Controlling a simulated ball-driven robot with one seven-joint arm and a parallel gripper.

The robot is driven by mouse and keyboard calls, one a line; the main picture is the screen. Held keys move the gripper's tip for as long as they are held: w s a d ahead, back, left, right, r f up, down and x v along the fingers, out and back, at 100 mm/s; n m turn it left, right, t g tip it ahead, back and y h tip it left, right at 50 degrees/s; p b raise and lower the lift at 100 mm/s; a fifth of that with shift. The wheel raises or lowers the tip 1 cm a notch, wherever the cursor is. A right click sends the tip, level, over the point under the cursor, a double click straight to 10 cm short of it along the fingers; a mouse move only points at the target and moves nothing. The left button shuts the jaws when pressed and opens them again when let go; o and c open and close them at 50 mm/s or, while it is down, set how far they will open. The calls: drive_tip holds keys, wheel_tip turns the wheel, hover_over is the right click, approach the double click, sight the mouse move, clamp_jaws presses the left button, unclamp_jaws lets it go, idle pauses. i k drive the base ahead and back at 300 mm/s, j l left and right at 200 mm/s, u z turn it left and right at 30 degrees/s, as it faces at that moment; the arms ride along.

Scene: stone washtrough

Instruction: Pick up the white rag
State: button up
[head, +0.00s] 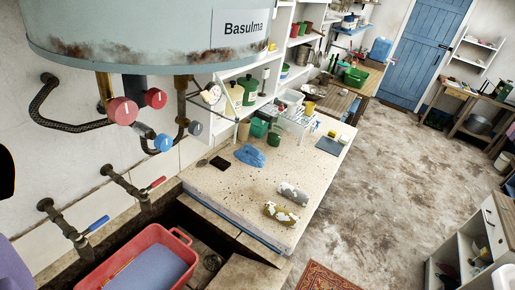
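No plain white rag stands out clearly. On the speckled stone worktop (225,190) lie two small rolled or crumpled things near its front right: a grey-and-white one (293,193) and an olive-and-white one (281,213). They lie apart, and I cannot tell whether either is a rag. A crumpled blue cloth (250,155) lies farther back on the same top. My gripper does not show. A dark shape and a purple shape are cut off at the left edge, and I cannot tell what they are.
A boiler (150,35) hangs over the upper left, with taps and pipes below. A red basin (145,265) with bluish contents sits in the trough at bottom left. A white dish rack (295,118) stands at the worktop's back. Stained floor (385,185) lies open to the right.

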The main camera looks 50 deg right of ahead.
sight(300, 197)
drive_tip(key=z, duration=1.6)
drive_tip(key=u, duration=0.4)
drive_tip(key=i+l+u, duration=0.45)
drive_tip(key=l+u, duration=0.15)
drive_tip(key=i+l+u, duration=0.25)
drive_tip(key=l, duration=0.15)
drive_tip(key=k+j, duration=0.05)
drive_tip(key=k, duration=0.05)
